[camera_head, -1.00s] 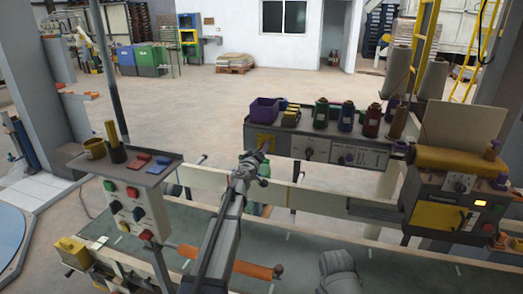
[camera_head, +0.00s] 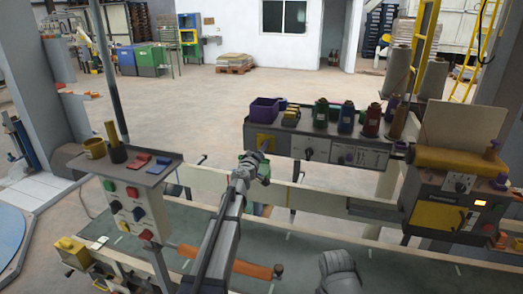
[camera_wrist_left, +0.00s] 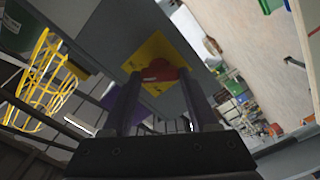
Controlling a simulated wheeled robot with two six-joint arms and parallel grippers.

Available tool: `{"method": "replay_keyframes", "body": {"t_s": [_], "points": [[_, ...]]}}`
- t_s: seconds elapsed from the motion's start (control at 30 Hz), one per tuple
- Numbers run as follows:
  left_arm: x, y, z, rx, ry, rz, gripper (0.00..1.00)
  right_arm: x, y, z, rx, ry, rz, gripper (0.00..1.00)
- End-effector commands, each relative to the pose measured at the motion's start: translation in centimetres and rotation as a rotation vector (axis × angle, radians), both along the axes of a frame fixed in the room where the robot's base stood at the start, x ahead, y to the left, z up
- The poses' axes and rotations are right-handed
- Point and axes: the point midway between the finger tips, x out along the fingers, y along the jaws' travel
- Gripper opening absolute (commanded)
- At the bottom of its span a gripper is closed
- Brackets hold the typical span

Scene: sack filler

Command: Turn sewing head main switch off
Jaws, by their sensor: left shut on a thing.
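The red switch knob (camera_wrist_left: 160,70) sits on a yellow plate (camera_wrist_left: 154,48) in the left wrist view. The plate is on the front of a grey panel. In the head view the yellow plate (camera_head: 265,141) shows at the panel's left end, with its knob mostly hidden by my gripper. My left gripper (camera_head: 262,152) reaches up to it. In the wrist view its two fingers (camera_wrist_left: 164,88) stand on either side of the knob, shut on it. Switch markings are too small to read.
The grey panel (camera_head: 310,149) carries more knobs, with a purple bin (camera_head: 265,110) and several thread spools on top. The sewing head box (camera_head: 459,185) with a lit display (camera_head: 481,203) is at right. A button box (camera_head: 136,206) stands at left. A white rail (camera_head: 305,199) runs below.

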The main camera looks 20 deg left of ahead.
Motion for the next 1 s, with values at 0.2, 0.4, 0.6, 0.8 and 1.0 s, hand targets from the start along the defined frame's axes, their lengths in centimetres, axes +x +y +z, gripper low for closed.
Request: {"method": "replay_keyframes", "body": {"t_s": [0.2, 0.4, 0.6, 0.8, 1.0], "points": [[-0.02, 0.08, -0.08, -0.190, 0.006, 0.001, 0.04, 0.00, 0.00, -0.08, 0.000, 0.000, 0.000, 0.50], [-0.03, 0.11, -0.14, -0.380, 0.012, 0.001, 0.04, 0.00, 0.00, -0.14, 0.000, 0.000, 0.000, 0.50], [-0.03, 0.12, -0.21, -0.570, 0.019, 0.001, 0.04, 0.00, 0.00, -0.20, 0.000, 0.000, 0.000, 0.50], [-0.04, 0.12, -0.27, -0.760, 0.025, 0.001, 0.04, 0.00, 0.01, -0.27, 0.000, 0.000, 0.000, 0.50], [-0.06, 0.10, -0.34, -0.948, 0.032, 0.001, 0.04, 0.00, 0.00, -0.33, 0.000, 0.000, 0.000, 0.50]]}}
